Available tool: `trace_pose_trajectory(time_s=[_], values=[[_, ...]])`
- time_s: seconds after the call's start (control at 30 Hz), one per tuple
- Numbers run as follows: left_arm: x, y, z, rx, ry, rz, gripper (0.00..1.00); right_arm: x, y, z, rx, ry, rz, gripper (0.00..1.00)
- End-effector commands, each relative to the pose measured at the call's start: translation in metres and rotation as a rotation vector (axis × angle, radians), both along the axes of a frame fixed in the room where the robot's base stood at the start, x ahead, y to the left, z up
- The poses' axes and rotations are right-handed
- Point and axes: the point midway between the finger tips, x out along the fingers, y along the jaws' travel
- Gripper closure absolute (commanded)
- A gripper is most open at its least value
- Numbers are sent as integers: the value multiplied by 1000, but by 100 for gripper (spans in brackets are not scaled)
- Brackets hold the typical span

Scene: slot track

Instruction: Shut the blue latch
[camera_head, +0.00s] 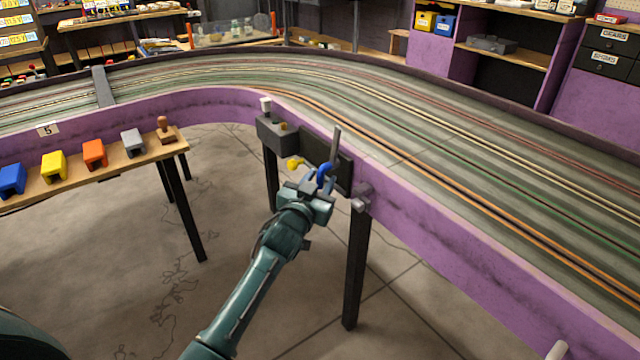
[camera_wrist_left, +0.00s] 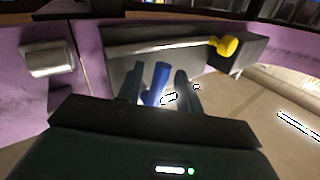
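The blue latch (camera_head: 324,170) is a curved blue handle at a dark panel (camera_head: 343,172) on the outer side of the purple track wall. It also shows in the left wrist view (camera_wrist_left: 156,80), standing up between my fingers. My left gripper (camera_head: 322,184) is at the latch, with one finger on each side of it; in the wrist view the fingers (camera_wrist_left: 158,88) look open, with narrow gaps beside the latch. Whether a finger touches it is hard to tell. The lower part of the latch is hidden by the gripper. My right gripper is not in view.
A yellow knob (camera_head: 294,163) sticks out left of the latch, below a grey box (camera_head: 277,135). A grey block (camera_head: 361,197) sits on the wall to the right. A wooden shelf (camera_head: 120,160) with coloured blocks stands at left. Black table legs (camera_head: 355,270) stand below.

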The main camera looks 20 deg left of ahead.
Motion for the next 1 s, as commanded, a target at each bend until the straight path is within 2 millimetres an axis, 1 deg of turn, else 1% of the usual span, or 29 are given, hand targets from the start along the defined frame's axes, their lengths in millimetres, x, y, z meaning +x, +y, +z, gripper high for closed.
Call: trace_pose_trajectory(time_s=[0.1,0.37,0.7,0.8,1.0], values=[[5,-1,0,0,0,0,64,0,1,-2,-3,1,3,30],[5,-1,0,0,0,0,65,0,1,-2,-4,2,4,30],[5,-1,0,0,1,0,93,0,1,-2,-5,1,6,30],[5,-1,0,0,1,0,100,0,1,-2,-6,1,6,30],[5,0,0,0,1,0,100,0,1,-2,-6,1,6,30]])
